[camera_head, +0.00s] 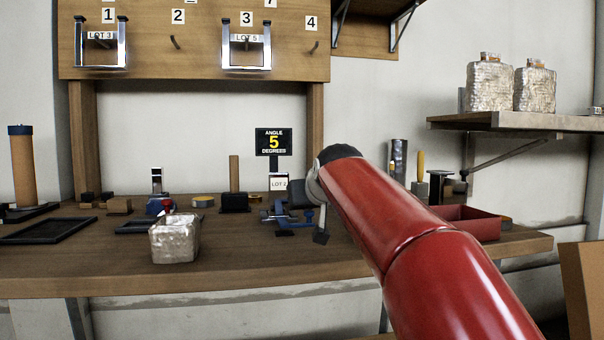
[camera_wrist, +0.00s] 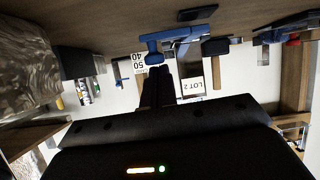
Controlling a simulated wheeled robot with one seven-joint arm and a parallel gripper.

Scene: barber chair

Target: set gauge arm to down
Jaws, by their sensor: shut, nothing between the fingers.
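The angle gauge stands on the bench, with a black display (camera_head: 273,142) reading 5 degrees. A blue arm (camera_head: 274,214) sits low below the display, beside the LOT 2 tag (camera_head: 279,183). The wrist view is upside down and shows a blue bar (camera_wrist: 180,38) with a black pad, close beyond my fingertips. My gripper (camera_wrist: 157,72) is shut and empty, its dark fingers together and pointing at the blue bar. I cannot tell whether they touch it. In the head view my red arm's end hides part of the gauge area.
A silver wrapped block (camera_head: 174,240) stands at the bench's front, left of the gauge. A red tray (camera_head: 468,222) lies to the right. A black frame (camera_head: 45,230) lies far left. Hooks with silver shackles hang on the board (camera_head: 205,60) above. The front middle of the bench is bare.

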